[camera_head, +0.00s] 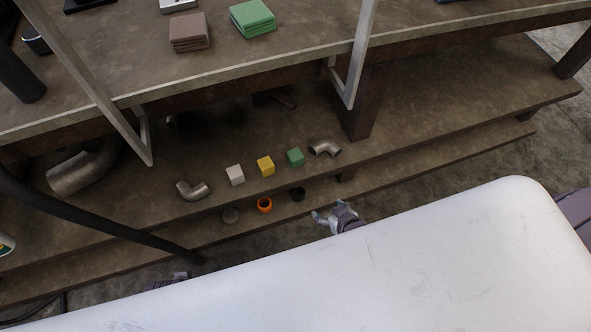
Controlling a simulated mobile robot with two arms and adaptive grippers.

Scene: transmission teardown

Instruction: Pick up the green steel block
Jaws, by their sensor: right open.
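The green steel block (295,157) is a small cube on the middle shelf, at the right end of a row with a yellow block (265,166) and a white block (235,175). My right gripper (326,214) is open and empty, below and a little right of the green block in the picture, apart from it. Part of its wrist is hidden behind the white surface in front. My left gripper does not show clearly; only a dark purple piece of what may be my arm shows at the lower left.
Pipe elbows (324,148) (193,190) lie at both ends of the row. An orange ring (264,204) and dark round parts (298,194) sit on the lower shelf. The upper worktop (310,40) and its pale frame bars (358,60) overhang the shelf. Folded green cloths (252,18) lie on top.

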